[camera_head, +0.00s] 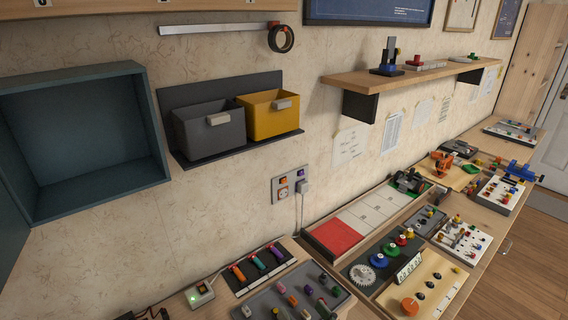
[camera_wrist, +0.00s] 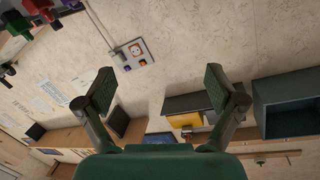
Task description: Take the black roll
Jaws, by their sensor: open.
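The black roll (camera_head: 272,41) is a dark ring hanging on the beige wall, by the right end of a light metal rail (camera_head: 215,28), in the head view.
A grey bin (camera_head: 207,135) and a yellow bin (camera_head: 272,118) sit on a wall shelf below the roll. A teal open cabinet (camera_head: 85,140) is at left. A wooden shelf (camera_head: 410,77) juts out at right. The bench below is crowded with boards and parts.

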